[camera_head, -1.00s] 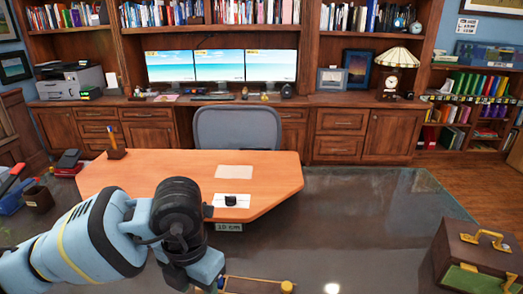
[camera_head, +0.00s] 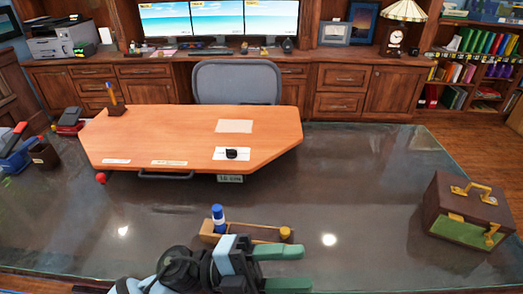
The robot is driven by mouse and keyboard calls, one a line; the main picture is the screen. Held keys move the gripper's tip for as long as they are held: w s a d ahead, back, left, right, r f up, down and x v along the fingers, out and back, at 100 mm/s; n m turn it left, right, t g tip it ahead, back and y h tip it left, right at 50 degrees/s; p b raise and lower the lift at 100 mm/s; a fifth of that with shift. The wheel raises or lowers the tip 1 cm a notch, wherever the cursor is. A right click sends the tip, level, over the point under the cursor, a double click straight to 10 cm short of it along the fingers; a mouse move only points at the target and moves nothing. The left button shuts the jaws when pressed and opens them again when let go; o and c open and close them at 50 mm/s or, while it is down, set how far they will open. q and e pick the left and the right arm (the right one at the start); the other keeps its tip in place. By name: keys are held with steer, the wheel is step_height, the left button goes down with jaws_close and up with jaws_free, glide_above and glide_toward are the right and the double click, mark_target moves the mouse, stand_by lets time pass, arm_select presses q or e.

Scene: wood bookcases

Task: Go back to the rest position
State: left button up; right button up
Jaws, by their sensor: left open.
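My left gripper (camera_head: 285,268) is at the bottom centre of the head view. Its two green fingers point right and are spread apart with nothing between them. It is just in front of a small wooden holder (camera_head: 262,233) on the dark glass desk. A blue and white marker (camera_head: 218,219) stands upright at the holder's left end, and a yellow-topped piece (camera_head: 285,233) is at its right end. The gripper overlaps the holder's lower edge in the picture; I cannot tell if they touch. My right gripper is not in view.
An orange wooden board (camera_head: 180,135) lies on the glass desk (camera_head: 350,190), with a small black object (camera_head: 231,154) on white paper. A brown and green case (camera_head: 466,215) stands at right. A chair (camera_head: 237,82) is behind the desk. The glass right of centre is clear.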

arm_select(q)
steer(key=w+a+f+n+t+y, duration=0.3)
steer(key=a+f+n+t+y, duration=0.4)
steer(key=n+t, duration=0.45)
steer(key=w+a+f+n+t+y, duration=0.3)
steer(key=a+f+n+t+y, duration=0.5)
steer(key=n, duration=0.6)
steer(key=s+a+f+n+g+y, duration=0.2)
steer(key=s+a+f+n+g, duration=0.1)
steer(key=s+f, duration=0.6)
steer(key=s+a+f+n+g+y, duration=0.2)
steer(key=s+a+f+n+g, duration=0.2)
steer(key=s+f, duration=0.6)
step_height(320, 180, down, 2)
steer(key=shift+a+f+g+y+p, duration=0.15)
steer(key=shift+a+g+y+p, duration=0.2)
steer(key=shift+a, duration=0.85)
